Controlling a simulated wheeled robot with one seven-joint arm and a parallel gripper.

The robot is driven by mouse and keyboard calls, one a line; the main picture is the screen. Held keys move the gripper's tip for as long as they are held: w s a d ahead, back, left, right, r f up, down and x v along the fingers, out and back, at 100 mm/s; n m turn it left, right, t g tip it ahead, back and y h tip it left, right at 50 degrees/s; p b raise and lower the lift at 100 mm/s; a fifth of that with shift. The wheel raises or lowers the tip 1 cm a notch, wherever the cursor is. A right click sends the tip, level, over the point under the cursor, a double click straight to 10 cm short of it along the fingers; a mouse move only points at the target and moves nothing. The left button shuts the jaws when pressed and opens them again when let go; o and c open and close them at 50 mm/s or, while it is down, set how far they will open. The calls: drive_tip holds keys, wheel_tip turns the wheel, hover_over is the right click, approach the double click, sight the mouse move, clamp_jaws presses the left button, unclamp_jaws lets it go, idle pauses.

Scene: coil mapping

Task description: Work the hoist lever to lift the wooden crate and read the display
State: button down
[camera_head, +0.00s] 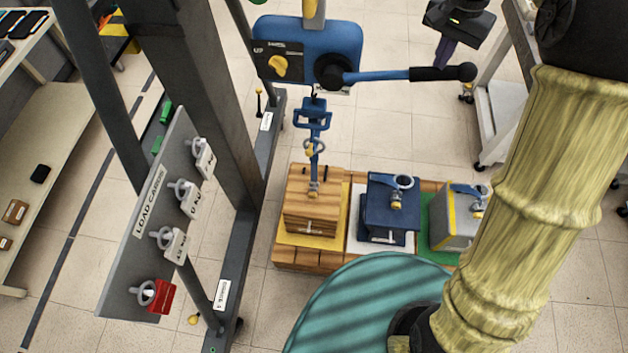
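The blue hoist body (307,45) hangs at the top centre, with a yellow knob (279,67) beside the word UP. Its blue lever (385,75) points right and ends in a black grip and ball. A chain runs down to a blue load link (312,118) and a hook at the top of the wooden crate (312,205). I cannot tell whether the hook bears weight. The crate appears to rest on a yellow pad (341,212) on a wooden pallet (297,256). No readable display shows.
A blue crate (388,208) and a grey crate (455,217), partly behind my arm, stand beside the wooden one. Dark frame posts (205,90) and a LOAD CARDS board (150,225) with ringed cards stand left.

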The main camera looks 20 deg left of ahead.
sight(439, 78)
drive_tip(key=shift+f, duration=0.65)
drive_tip(key=shift+w+d+f+b, duration=0.1)
drive_tip(key=shift+d+f+b, duration=0.15)
drive_tip(key=shift+f+b, duration=0.7)
drive_tip(key=shift+w+d+f+b, duration=0.1)
drive_tip(key=shift+d+f+b, duration=0.25)
drive_tip(key=shift+f, duration=0.95)
drive_tip(key=shift+a, duration=0.1)
drive_tip(key=shift+f, duration=0.1)
drive_tip(key=shift+f+b, duration=1.4)
drive_tip(key=shift+f, duration=0.9)
